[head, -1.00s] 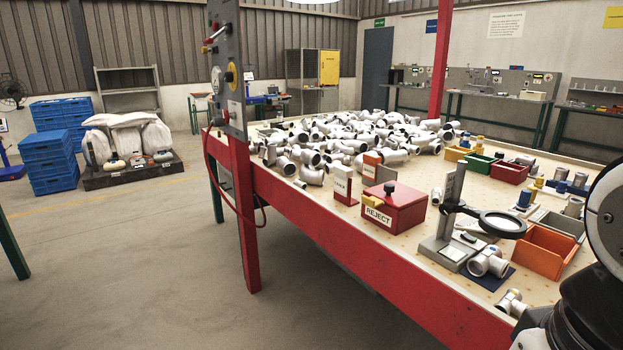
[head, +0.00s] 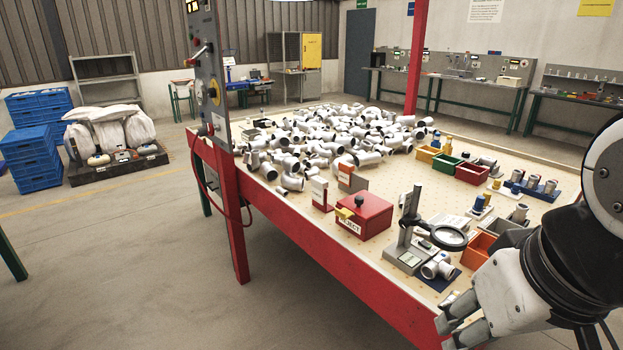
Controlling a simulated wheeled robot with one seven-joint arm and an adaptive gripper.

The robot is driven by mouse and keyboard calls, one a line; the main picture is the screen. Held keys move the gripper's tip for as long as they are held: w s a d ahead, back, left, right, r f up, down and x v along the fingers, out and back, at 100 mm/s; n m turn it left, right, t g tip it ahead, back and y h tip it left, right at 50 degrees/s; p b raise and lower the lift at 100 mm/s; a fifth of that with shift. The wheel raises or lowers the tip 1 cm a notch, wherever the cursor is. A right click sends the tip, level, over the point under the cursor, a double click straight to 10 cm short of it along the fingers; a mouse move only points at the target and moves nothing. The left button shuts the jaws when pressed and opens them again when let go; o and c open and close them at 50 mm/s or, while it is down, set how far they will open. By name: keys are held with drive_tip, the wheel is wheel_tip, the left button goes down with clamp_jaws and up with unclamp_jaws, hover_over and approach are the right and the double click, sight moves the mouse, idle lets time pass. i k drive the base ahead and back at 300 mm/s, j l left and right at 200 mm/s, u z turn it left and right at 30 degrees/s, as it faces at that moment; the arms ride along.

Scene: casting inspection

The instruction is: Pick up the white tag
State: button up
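I cannot tell for sure which piece is the white tag. A small upright white card on a red holder (head: 320,193) stands near the table's front edge, left of the red REJECT box (head: 364,217). My gripper (head: 447,332) is at the lower right, by the front edge of the table, well to the right of these pieces. Its two pale fingers are apart, with nothing seen between them. Part of it is cut off by the picture's lower edge.
White pipe castings (head: 320,135) are heaped across the back of the table. A magnifier stand (head: 407,240) with a casting (head: 437,266) beside it stands between the REJECT box and my arm. Colored bins (head: 473,173) line the right side. A red post (head: 232,190) stands at the left.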

sight(318, 184)
drive_tip(key=i+j+z, duration=0.15)
drive_tip(key=z, duration=0.25)
drive_tip(key=i+j+z, duration=0.15)
drive_tip(key=z, duration=0.25)
drive_tip(key=i+j, duration=0.15)
drive_tip(key=j, duration=0.25)
drive_tip(key=i+j+z, duration=0.15)
drive_tip(key=j, duration=0.25)
drive_tip(key=i+j, duration=0.15)
drive_tip(key=j, duration=0.25)
drive_tip(key=i+j+z, duration=0.1)
drive_tip(key=j, duration=0.35)
drive_tip(key=i+j+z, duration=0.1)
drive_tip(key=j, duration=0.3)
drive_tip(key=i+j, duration=0.15)
drive_tip(key=j, duration=0.3)
drive_tip(key=z, duration=0.05)
